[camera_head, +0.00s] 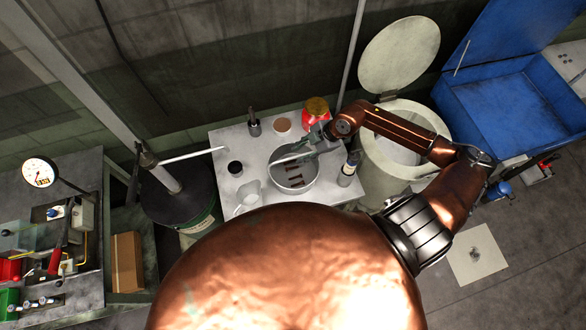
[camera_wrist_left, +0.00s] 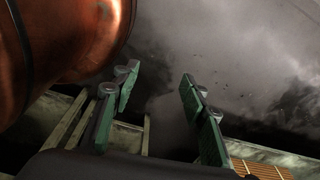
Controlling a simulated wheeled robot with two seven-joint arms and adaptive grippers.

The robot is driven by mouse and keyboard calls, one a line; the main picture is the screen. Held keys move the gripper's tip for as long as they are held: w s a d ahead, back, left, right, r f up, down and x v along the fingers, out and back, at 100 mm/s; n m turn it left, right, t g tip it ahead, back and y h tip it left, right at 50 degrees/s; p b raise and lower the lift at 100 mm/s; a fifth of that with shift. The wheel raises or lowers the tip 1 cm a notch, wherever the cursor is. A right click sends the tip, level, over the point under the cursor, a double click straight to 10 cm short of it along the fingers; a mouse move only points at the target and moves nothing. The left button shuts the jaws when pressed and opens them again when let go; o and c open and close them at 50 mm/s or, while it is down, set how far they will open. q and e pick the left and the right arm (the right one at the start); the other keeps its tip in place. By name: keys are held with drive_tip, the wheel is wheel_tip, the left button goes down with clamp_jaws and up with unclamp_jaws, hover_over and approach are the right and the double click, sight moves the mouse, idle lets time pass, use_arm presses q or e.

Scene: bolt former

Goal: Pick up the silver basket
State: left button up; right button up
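The silver basket (camera_head: 278,177) is a round metal pan on the light grey table (camera_head: 232,142). Several dark reddish-brown strips show inside it, and a thin bar, perhaps its handle, crosses its upper part. My right gripper (camera_head: 312,146) is over the far right rim of the basket, close to that bar. Its fingers are small and partly merge with the bar, so I cannot tell whether they touch or grip it. My left gripper (camera_wrist_left: 159,82) shows in the left wrist view with its green fingers apart and nothing between them. It is not visible in the head view.
A pale barrel (camera_head: 372,178) is right of the table, a black drum (camera_head: 180,199) left. A blue bin (camera_head: 500,118) stands far right.

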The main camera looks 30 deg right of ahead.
sight(295, 157)
drive_tip(key=x, duration=0.3)
drive_tip(key=shift+a+f+p, duration=0.2)
drive_tip(key=shift+a+p, duration=0.15)
drive_tip(key=shift+a, duration=0.1)
drive_tip(key=shift+w+a+f, duration=0.1)
drive_tip(key=shift+w+f, duration=0.05)
drive_tip(key=shift+f, duration=0.2)
drive_tip(key=shift+f, duration=0.2)
drive_tip(key=shift+c, duration=0.6)
clamp_jaws()
